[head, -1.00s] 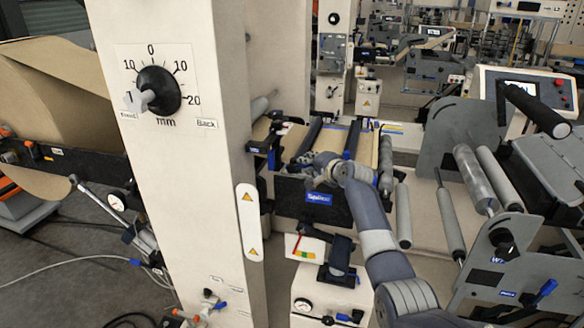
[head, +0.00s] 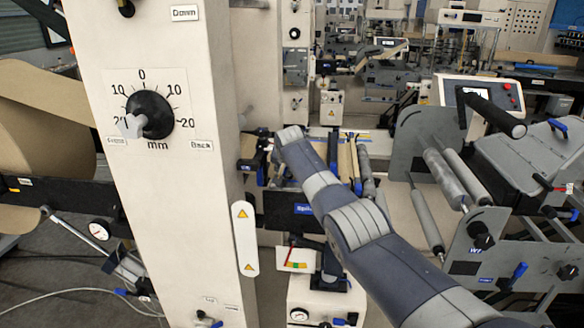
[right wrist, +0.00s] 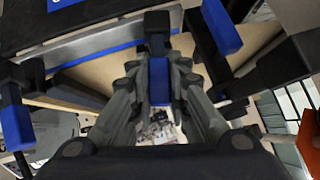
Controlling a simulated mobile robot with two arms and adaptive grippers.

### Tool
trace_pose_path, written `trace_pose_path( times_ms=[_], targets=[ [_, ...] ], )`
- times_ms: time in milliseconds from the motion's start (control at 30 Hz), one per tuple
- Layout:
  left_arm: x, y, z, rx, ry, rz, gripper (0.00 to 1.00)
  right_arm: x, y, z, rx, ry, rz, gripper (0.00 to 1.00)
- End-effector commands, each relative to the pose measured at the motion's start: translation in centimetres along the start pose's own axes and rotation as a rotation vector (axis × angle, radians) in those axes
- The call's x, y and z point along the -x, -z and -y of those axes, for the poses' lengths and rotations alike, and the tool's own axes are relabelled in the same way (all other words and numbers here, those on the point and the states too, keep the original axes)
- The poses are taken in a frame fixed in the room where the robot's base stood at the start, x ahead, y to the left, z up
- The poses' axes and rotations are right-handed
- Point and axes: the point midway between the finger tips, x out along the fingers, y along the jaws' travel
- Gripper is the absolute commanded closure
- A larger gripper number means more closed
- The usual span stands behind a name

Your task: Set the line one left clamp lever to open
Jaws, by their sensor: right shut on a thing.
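In the right wrist view my right gripper (right wrist: 159,95) is shut on a blue-tipped clamp lever (right wrist: 159,80), with a finger on each side of it. The lever's dark mount is at the top edge of the tan web, beside a metal bar. In the head view my right arm reaches across from the lower right, and its wrist is over the left end of the splice table (head: 284,211). The fingers and held lever are hidden there. I cannot tell whether this lever is open or closed. My left gripper is not in view.
Other blue-tipped parts flank the held lever in the wrist view, one at the right (right wrist: 217,25) and one at the left (right wrist: 15,122). A pale column (head: 160,220) with a dial (head: 150,115) stands close left. Rollers (head: 460,178) lie to the right.

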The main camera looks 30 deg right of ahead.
Motion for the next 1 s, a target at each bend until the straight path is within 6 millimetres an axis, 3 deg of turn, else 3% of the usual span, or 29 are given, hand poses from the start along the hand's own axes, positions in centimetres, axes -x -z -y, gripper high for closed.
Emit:
trace_pose_path(
  times_ms=[300,767,800,1000],
  targets=[
    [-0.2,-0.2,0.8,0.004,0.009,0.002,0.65,0.4,-1.0,1.4,0.057,-0.056,0.003,1.0],
    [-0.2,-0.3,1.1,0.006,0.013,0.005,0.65,0.4,-1.1,1.4,0.064,-0.064,0.002,1.0],
    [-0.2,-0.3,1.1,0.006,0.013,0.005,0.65,0.4,-1.1,1.4,0.065,-0.063,0.002,0.77],
    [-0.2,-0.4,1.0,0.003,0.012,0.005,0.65,0.4,-1.0,1.4,0.063,-0.062,0.001,0.75]
  ],
)
